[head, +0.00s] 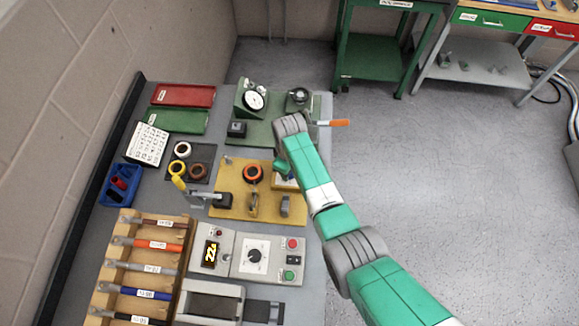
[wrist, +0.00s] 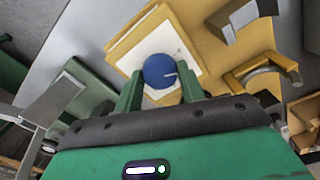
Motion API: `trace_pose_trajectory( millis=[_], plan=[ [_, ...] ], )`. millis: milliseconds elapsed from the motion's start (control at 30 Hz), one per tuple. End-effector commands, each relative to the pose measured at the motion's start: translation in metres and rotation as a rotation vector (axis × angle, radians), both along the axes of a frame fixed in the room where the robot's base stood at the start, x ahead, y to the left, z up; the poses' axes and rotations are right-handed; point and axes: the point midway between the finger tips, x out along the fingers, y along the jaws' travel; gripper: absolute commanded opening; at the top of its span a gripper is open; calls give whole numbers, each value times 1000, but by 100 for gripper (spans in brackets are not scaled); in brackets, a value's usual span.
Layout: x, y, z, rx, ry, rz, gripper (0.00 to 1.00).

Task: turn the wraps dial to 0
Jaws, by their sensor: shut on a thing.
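A round blue dial knob (wrist: 158,70) with a white pointer line sits on a white plate (wrist: 182,52) in the wrist view. The line runs from near the knob's middle towards the right. Any marks on the plate are too small to read. My gripper (wrist: 161,84) has its two green fingers on either side of the knob, shut on it. In the head view my gripper (head: 284,169) is over the right side of the yellow fixture (head: 232,208), and it hides the knob there. Only part of the white plate shows under it.
A wooden rack (head: 128,272) holds several labelled tools. A blue bin (head: 119,186) is at the left. A gauge (head: 255,100) stands behind.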

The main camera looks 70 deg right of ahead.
Motion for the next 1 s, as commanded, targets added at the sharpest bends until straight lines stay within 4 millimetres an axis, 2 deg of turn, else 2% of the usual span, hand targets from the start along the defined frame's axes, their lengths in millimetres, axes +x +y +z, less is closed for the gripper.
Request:
trace_pose_trajectory(
  millis=[500, 1000],
  plan=[
    [0, 0, 1, 0, -1, 431, 16],
    [0, 0, 0, 0, -1, 611, 16]
  ],
)
